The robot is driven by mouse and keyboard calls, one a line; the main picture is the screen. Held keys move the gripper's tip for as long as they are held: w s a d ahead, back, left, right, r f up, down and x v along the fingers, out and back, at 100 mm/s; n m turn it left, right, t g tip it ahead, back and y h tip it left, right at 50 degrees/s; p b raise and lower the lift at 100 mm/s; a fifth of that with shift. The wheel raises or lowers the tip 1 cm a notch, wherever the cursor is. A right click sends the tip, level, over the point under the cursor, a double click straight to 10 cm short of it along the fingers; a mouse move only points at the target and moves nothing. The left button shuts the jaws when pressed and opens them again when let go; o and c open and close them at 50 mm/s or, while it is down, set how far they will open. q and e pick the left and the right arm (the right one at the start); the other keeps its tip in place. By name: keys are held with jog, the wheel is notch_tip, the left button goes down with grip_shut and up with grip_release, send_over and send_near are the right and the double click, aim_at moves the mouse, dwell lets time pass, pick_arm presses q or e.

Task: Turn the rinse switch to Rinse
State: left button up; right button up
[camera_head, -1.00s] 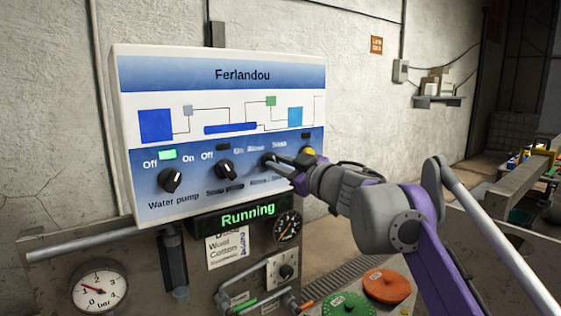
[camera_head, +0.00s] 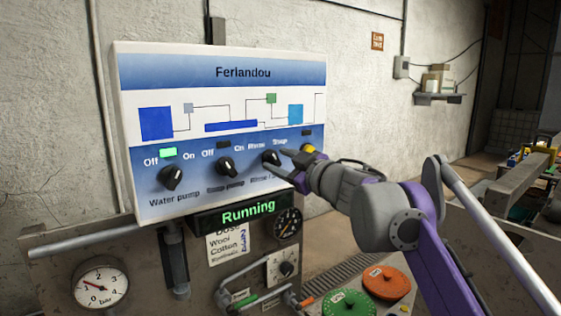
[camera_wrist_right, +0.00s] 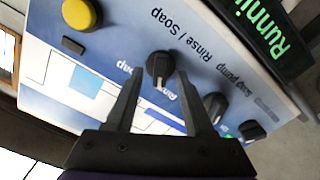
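The rinse switch is a round black knob (camera_head: 271,158) at the right of the Ferlandou control panel's (camera_head: 220,68) row of knobs. In the right wrist view the knob (camera_wrist_right: 160,68) stands between my two fingertips, above its "Rinse / Soap" label in the panel's own sense. Its white mark there points toward the word Rinse. My right gripper (camera_head: 283,167) is open at the panel; in the wrist view (camera_wrist_right: 159,76) a gap shows between each finger and the knob. My left gripper is not in view.
A yellow button (camera_wrist_right: 80,14) sits close beside the rinse switch. The soap pump knob (camera_head: 226,167) and water pump knob (camera_head: 170,178) are to the left. A green "Running" display (camera_head: 247,214) is below. A gauge (camera_head: 100,287) and green and orange discs (camera_head: 348,304) are lower down.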

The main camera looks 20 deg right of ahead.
jog(key=shift+s, duration=0.1)
jog(key=shift+s+d, duration=0.15)
jog(key=shift+s, duration=0.1)
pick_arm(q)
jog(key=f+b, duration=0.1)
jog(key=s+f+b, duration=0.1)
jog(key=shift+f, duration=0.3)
pick_arm(e)
jog(key=v, duration=1)
jog(key=shift+s, duration=0.1)
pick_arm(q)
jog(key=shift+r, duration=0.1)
pick_arm(e)
jog(key=v, duration=0.9)
jog(key=shift+r, duration=0.1)
